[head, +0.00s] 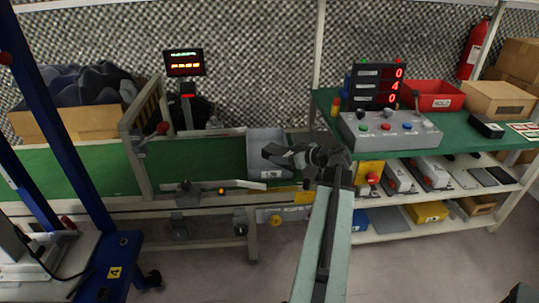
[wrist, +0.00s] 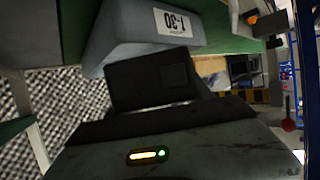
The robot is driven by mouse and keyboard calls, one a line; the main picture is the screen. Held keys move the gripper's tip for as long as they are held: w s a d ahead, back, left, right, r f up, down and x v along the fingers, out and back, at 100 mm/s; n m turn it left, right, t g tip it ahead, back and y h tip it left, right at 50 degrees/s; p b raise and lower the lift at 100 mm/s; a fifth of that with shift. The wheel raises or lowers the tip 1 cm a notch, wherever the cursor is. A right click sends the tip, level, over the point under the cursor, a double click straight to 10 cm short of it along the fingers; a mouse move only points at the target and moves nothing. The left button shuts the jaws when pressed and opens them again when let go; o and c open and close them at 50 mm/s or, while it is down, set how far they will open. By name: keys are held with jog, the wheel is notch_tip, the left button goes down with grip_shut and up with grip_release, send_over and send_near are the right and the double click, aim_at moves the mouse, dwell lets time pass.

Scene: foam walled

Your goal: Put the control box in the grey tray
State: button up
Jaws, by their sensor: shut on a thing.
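The grey tray (head: 266,138) stands on the green belt in the middle of the head view. In the wrist view the tray (wrist: 125,32) appears upside down, with a white label on its wall. My gripper (head: 290,156) is at the tray's right side, over its front right part. It is shut on the control box, a dark, flat-faced box (wrist: 150,82) that fills the middle of the wrist view close to the tray wall. In the head view the box is hard to tell from the dark jaws. The jaw contact is not clearly visible.
The green bench at right holds a grey button panel (head: 390,131), a red bin (head: 435,96), a cardboard box (head: 497,98) and a small black box (head: 487,127). A post and frame (head: 138,140) stand left of the tray. The belt between them is clear.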

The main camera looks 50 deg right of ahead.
jog(key=w+d, duration=0.1)
jog(key=w, duration=0.2)
jog(key=w+d, duration=0.1)
jog(key=w, duration=0.3)
jog(key=w+d+f, duration=0.1)
jog(key=w, duration=0.3)
jog(key=shift+d+f+b, duration=0.1)
jog(key=shift+d+b, duration=0.25)
jog(key=shift+b, duration=0.05)
jog(key=shift+s+f+b, duration=0.1)
jog(key=shift+f+b, duration=2.25)
jog(key=shift+b, duration=0.05)
jog(key=o, duration=1.8)
jog(key=shift+c, duration=0.2)
jog(key=shift+r+p, duration=0.3)
jog(key=shift+p, duration=0.05)
jog(key=shift+r+p, duration=0.6)
jog(key=shift+r, duration=0.05)
jog(key=p+v, duration=0.4)
jog(key=v, duration=0.7)
jog(key=shift+s, duration=0.5)
